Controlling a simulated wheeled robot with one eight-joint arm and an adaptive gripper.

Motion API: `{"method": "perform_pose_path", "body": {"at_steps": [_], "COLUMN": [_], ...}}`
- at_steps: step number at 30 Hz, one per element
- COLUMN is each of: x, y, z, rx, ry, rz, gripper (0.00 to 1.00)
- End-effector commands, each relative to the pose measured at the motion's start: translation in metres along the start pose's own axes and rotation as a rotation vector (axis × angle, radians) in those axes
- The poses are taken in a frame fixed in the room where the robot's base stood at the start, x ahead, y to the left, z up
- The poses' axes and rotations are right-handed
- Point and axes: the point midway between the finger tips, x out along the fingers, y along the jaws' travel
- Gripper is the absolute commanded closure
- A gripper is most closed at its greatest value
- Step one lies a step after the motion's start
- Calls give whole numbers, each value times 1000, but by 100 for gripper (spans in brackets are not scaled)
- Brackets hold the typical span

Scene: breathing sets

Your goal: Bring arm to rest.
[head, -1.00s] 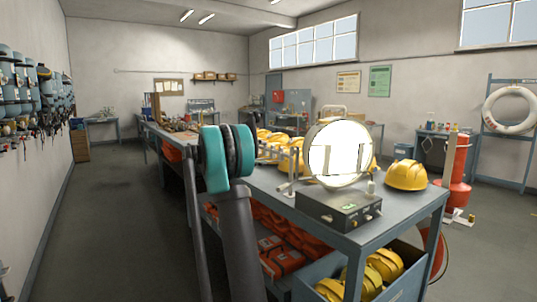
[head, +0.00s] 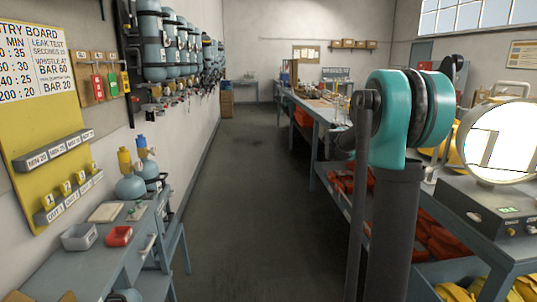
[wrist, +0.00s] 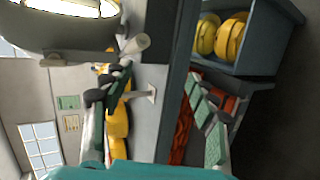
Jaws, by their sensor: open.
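My arm, with a teal joint and dark links, stands raised at the right of the head view, in front of the long workbench (head: 326,113). My gripper (wrist: 158,78) shows in the wrist view with its two fingers spread wide apart. Nothing is between the fingers. The wrist picture is turned sideways. It shows the bench top (wrist: 152,110) beyond the fingers, with a round lamp (wrist: 60,30) at upper left. In the head view my gripper is mostly hidden behind my arm.
The lit round lamp (head: 497,140) stands on the bench at right. Orange bags (head: 440,240) lie on the shelf below. A small side table (head: 110,262) with trays and a yellow board (head: 45,150) are at left. The aisle floor (head: 250,190) between is clear.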

Motion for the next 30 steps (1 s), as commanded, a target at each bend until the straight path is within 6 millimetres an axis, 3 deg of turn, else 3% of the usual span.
{"method": "perform_pose_path", "body": {"at_steps": [1,5,12,18,24,30], "x": [-1,-6,-34,-66,-86,-91], "y": [-25,-91,-212,-296,-337,-344], "z": [20,63,153,225,266,274], "rx": [-6,-11,11,58,97,107], "ry": [35,120,269,367,413,421], "rz": [-73,-275,-646,-929,-1090,-1125], "gripper": [41,41,41,41,41,41]}}
